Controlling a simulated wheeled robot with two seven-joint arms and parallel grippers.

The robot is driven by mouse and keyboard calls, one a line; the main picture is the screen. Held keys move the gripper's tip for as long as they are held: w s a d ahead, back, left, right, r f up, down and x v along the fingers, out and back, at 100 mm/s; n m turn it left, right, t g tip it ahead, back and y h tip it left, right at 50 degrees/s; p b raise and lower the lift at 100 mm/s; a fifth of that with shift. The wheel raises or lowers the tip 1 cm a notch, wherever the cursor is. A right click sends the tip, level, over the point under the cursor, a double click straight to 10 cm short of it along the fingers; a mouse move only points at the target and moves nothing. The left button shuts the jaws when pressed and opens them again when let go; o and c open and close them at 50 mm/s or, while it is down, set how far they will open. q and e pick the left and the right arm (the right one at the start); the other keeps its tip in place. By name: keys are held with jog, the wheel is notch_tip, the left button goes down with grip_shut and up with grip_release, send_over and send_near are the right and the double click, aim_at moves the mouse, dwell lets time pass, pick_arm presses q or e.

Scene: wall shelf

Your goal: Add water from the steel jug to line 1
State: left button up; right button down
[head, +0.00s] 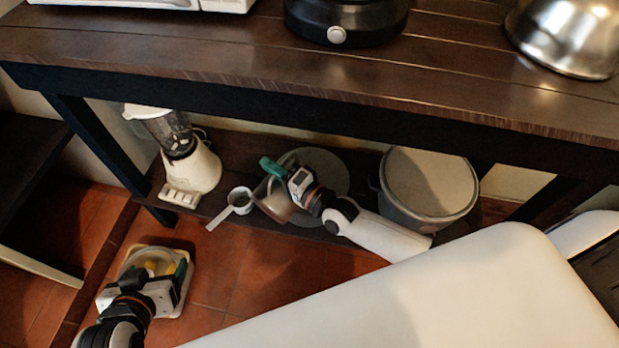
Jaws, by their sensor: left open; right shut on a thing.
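My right gripper (283,178) is on the lower shelf, shut on a shiny brownish-grey vessel (274,203) that looks like the steel jug. The vessel seems tilted, and the gripper hides part of it. No line markings or water can be made out.
A blender (195,170) stands on the lower shelf (222,150) at the left. Tiled floor (260,275) is free in front.

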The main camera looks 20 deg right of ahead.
pick_arm(q)
jog(key=shift+s+f, duration=0.2)
jog(key=shift+s, duration=0.1)
pick_arm(e)
jog(key=shift+w+d+r, duration=0.1)
jog(key=shift+r, duration=0.1)
pick_arm(q)
jog(key=shift+a, duration=0.1)
pick_arm(e)
jog(key=shift+w+d+r, duration=0.1)
jog(key=shift+d, duration=0.05)
dwell(0.4)
